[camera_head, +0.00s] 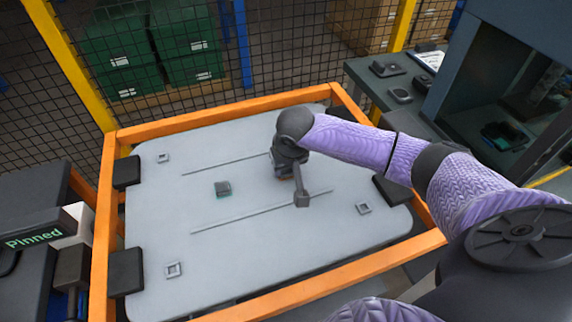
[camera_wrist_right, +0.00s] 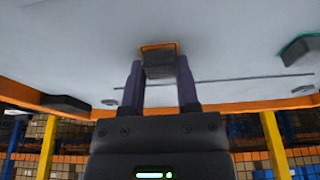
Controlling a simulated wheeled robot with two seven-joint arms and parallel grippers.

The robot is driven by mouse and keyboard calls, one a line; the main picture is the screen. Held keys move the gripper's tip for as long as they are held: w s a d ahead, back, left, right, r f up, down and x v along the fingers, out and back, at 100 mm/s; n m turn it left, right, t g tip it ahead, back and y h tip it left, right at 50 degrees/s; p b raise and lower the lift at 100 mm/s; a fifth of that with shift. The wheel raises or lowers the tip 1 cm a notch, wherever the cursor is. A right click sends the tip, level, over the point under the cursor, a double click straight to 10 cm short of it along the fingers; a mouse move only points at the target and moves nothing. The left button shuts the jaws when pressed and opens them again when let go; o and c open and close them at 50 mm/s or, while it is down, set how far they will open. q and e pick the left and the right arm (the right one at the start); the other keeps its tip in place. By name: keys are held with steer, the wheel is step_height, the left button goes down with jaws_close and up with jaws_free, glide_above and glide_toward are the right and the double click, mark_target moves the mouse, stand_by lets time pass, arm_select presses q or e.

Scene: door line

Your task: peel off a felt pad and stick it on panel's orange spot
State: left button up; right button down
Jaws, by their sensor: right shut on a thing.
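The grey panel (camera_head: 250,245) lies in an orange frame. My right gripper (camera_head: 289,172) is over the panel's middle, pointing at its surface. In the right wrist view, its two fingers (camera_wrist_right: 160,80) are shut on a small dark felt pad (camera_wrist_right: 159,68). The pad is at the orange spot (camera_wrist_right: 145,47), whose orange edge shows around the pad's far end. Whether the pad touches the panel is hard to tell. Another dark pad with a teal edge (camera_head: 222,188) sits on the panel to the left; it also shows in the wrist view (camera_wrist_right: 302,48). My left gripper is not in view.
Dark clamps (camera_head: 126,270) hold the panel's edges. A box with a "Pinned" display (camera_head: 35,236) stands at the left. A dark bench (camera_head: 372,90) with small parts stands at the back right, beside a machine. Mesh fencing (camera_head: 290,50) closes the back.

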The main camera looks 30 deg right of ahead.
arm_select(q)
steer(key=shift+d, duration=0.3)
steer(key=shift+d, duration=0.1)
arm_select(e)
steer(key=shift+f, duration=0.2)
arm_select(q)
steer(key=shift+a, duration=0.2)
arm_select(e)
steer(key=shift+c, duration=1.3)
jaws_free()
arm_select(q)
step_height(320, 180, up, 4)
steer(key=p, duration=0.3)
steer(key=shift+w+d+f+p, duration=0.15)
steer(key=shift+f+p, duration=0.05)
steer(key=shift+p, duration=0.1)
arm_select(e)
steer(key=v, duration=1)
